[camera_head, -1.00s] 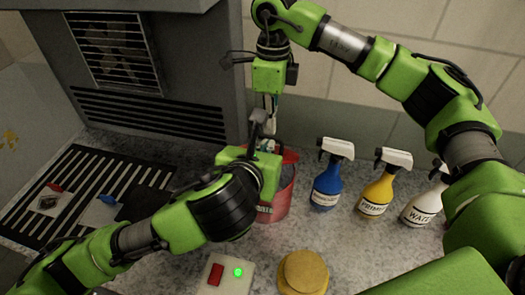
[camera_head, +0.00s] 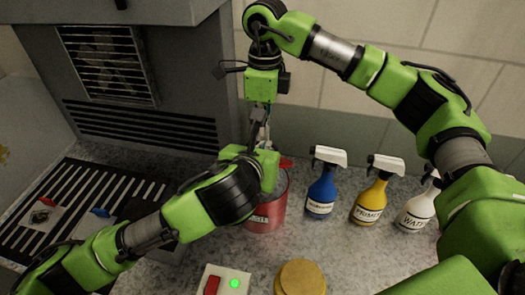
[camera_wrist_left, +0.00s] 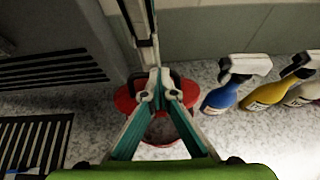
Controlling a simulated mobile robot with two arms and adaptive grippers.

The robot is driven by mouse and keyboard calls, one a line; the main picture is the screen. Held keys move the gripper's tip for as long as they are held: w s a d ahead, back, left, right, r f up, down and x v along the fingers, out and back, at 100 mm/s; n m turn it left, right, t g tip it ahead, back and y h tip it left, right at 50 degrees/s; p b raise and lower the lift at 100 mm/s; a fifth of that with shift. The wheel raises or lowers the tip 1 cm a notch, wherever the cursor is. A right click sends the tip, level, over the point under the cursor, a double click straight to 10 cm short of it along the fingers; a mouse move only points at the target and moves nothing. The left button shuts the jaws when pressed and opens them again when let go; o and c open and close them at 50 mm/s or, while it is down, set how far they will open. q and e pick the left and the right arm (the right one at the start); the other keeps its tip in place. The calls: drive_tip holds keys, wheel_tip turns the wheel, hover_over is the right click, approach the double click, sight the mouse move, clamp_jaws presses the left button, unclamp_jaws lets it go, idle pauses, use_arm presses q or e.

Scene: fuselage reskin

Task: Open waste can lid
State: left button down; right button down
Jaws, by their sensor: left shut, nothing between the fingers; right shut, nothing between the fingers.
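The red waste can (camera_head: 264,218) stands on the speckled counter, upright, partly hidden behind my left arm. Its grey inside shows past the rim, and it also shows between the fingers in the left wrist view (camera_wrist_left: 160,128). A red piece that looks like the lid (camera_head: 287,162) shows at the can's back edge, mostly hidden, so its angle is unclear. My left gripper (camera_head: 262,143) is shut and empty over the can; its fingertips meet in the wrist view (camera_wrist_left: 160,85). My right gripper (camera_head: 258,128) hangs from above, shut and empty, close to the left fingertips.
Blue (camera_head: 321,194), yellow (camera_head: 370,203) and white (camera_head: 417,212) spray bottles stand right of the can. A box with a red button and green light (camera_head: 226,281) and a round yellow lid (camera_head: 300,277) sit in front. A grey vented cabinet (camera_head: 150,125) rises behind left.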

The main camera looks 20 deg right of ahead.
drive_tip(key=shift+s+a+f, duration=0.2)
drive_tip(key=shift+s+a, duration=0.15)
drive_tip(key=c, duration=2.2)
unclamp_jaws()
drive_tip(key=shift+s, duration=0.1)
drive_tip(key=shift+d, duration=0.15)
drive_tip(key=shift+w+r, duration=0.1)
drive_tip(key=shift+w, duration=0.15)
